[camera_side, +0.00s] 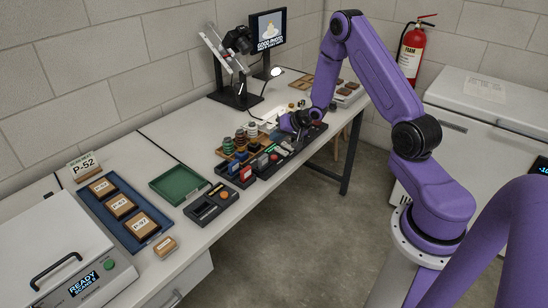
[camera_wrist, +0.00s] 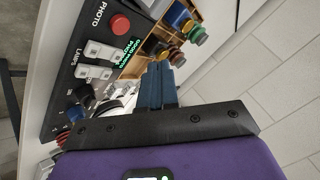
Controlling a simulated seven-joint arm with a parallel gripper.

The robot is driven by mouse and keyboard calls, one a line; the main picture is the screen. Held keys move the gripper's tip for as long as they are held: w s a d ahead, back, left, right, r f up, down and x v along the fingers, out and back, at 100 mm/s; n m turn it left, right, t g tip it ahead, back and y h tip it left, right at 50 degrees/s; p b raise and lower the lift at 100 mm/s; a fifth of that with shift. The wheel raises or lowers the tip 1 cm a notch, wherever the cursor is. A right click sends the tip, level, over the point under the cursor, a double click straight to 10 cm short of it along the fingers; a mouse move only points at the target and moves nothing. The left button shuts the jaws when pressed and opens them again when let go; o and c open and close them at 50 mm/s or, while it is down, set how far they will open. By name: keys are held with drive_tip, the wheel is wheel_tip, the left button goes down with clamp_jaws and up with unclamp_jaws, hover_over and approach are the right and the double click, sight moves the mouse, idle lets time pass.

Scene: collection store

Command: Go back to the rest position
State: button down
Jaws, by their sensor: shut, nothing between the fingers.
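My gripper (camera_side: 290,127) is low over the far part of the bench in the side view, close to a dark control panel. In the wrist view its two dark blue fingers (camera_wrist: 157,78) are together, with nothing held between them. Beside the fingers is the black panel (camera_wrist: 75,50), marked PHOTO and LAMPS, with a red button (camera_wrist: 120,24) and white switches (camera_wrist: 98,52). I cannot tell whether the fingertips touch anything. My arm reaches over from the right in the side view.
A wooden rack (camera_wrist: 135,68) with coloured round pieces stands close to the fingers. A camera stand (camera_side: 236,98), a screen (camera_side: 268,30), a green tray (camera_side: 180,184) and a blue tray (camera_side: 87,200) of boxes are along the bench. Open floor lies before the bench.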

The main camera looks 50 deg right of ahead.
drive_tip(key=s+a+r+n+g, duration=0.1)
drive_tip(key=s+a+r+n, duration=0.25)
drive_tip(key=a, duration=0.35)
drive_tip(key=s+a+r+n+g, duration=0.2)
drive_tip(key=s+a+r+n, duration=0.15)
drive_tip(key=a, duration=0.35)
drive_tip(key=s+a+r+n+g, duration=0.1)
drive_tip(key=s+a+r+n, duration=0.3)
drive_tip(key=a, duration=0.4)
drive_tip(key=s+a+r+n+g, duration=0.1)
drive_tip(key=s+r+n+g, duration=0.1)
drive_tip(key=s, duration=1.1)
drive_tip(key=s+a+r+n+g, duration=0.1)
drive_tip(key=s+r+n+g, duration=0.2)
drive_tip(key=s, duration=1)
wheel_tip(320, 180, up, 2)
drive_tip(key=n, duration=0.4)
drive_tip(key=shift+s+r+h, duration=0.2)
drive_tip(key=shift+r+h, duration=0.05)
drive_tip(key=shift+h, duration=0.05)
drive_tip(key=shift+a, duration=0.1)
